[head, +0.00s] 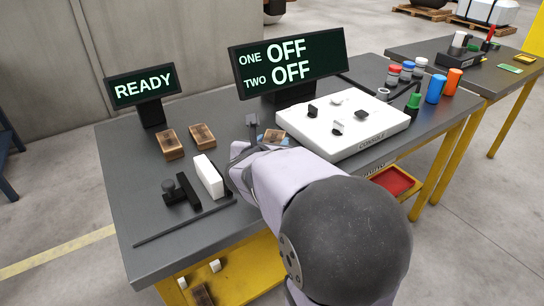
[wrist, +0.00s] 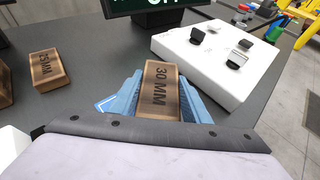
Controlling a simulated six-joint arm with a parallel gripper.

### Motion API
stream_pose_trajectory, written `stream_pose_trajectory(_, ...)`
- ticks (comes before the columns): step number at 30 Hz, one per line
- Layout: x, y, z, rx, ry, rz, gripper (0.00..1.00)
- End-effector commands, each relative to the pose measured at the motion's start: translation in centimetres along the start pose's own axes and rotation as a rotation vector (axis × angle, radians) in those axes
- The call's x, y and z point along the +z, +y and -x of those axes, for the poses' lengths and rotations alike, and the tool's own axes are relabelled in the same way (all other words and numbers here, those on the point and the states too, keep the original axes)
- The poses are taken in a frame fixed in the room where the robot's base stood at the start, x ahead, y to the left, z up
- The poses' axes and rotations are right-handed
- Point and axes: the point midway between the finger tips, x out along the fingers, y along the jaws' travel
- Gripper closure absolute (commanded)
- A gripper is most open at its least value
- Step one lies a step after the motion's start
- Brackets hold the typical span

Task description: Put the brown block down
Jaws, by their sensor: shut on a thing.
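The brown block (wrist: 162,92) marked "30 MM" is between the blue fingers of my gripper (wrist: 160,84) in the wrist view. My gripper is shut on it. In the head view, only a small part of this block (head: 275,135) shows behind my wrist, left of the white console. Whether its underside touches the grey table (head: 180,232) or is a little above it, I cannot tell. A similar brown block (wrist: 50,69) marked "25 MM" lies to the left on the table, and another (head: 168,144) lies beside it.
The white console (head: 340,122) with several switches is close on the right. Display screens (head: 290,62) stand behind, and a "READY" sign (head: 141,87) is at the back left. A white block (head: 208,176) and a black fixture (head: 181,190) stand left of my wrist.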

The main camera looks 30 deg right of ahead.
Motion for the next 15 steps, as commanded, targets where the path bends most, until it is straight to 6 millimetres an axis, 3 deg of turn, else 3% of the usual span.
stream_pose_trajectory(9, -2.9, 0.0, -1.2, -0.001, 0.001, 0.002, 0.82)
stream_pose_trajectory(15, -3.4, 0.0, -1.4, 0.000, -0.001, 0.000, 0.82)
